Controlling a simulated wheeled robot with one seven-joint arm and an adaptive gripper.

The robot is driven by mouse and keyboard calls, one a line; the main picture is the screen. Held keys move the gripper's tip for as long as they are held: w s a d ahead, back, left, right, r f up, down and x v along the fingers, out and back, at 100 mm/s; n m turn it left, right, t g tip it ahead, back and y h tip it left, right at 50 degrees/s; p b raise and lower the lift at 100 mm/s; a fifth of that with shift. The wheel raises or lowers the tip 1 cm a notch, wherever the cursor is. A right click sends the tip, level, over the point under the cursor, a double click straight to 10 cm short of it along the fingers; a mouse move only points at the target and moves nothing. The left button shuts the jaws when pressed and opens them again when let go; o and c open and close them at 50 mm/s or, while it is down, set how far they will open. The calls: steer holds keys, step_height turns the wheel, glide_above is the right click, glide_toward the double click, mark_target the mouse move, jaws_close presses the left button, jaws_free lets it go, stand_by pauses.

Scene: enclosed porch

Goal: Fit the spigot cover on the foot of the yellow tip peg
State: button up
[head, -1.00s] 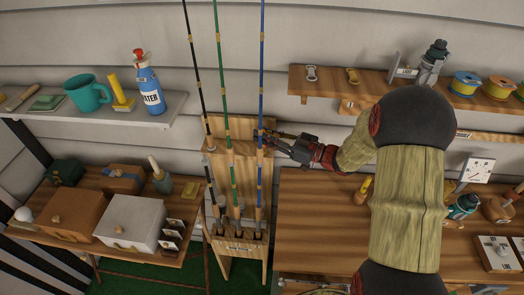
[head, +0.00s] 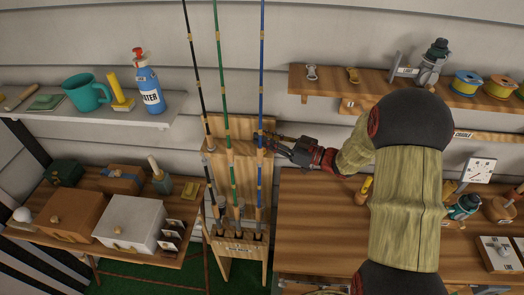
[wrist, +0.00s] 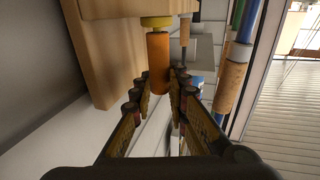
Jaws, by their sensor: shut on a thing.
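In the wrist view, an orange-brown cylinder, which looks like the spigot cover (wrist: 158,62), stands upright between the fingertips of my gripper (wrist: 163,78). My gripper is shut on it. A yellow round piece (wrist: 156,21), probably the foot of the yellow tip peg, shows directly above it, under a wooden block (wrist: 110,50). The cover's top meets the yellow piece in the picture; I cannot tell whether it is around it or only below. In the head view, my gripper (head: 272,138) is at the right side of the wooden rod rack (head: 216,125); the cover is too small to tell there.
Black (head: 192,70), green (head: 222,70) and blue (head: 261,70) rods stand in the rack, left of my gripper. A wall shelf (head: 340,85) is above right and a workbench (head: 310,220) below right. A side table with boxes (head: 130,222) stands left.

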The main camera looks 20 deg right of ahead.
steer(key=shift+f, duration=0.25)
steer(key=o, duration=0.8)
steer(key=o, duration=0.4)
steer(key=shift+o, duration=1.4)
steer(key=s+d, duration=0.1)
steer(key=s+d+r+p, duration=0.1)
steer(key=s+d+r, duration=0.1)
steer(key=shift+s+d+p, duration=0.15)
steer(key=shift+d+p, duration=0.25)
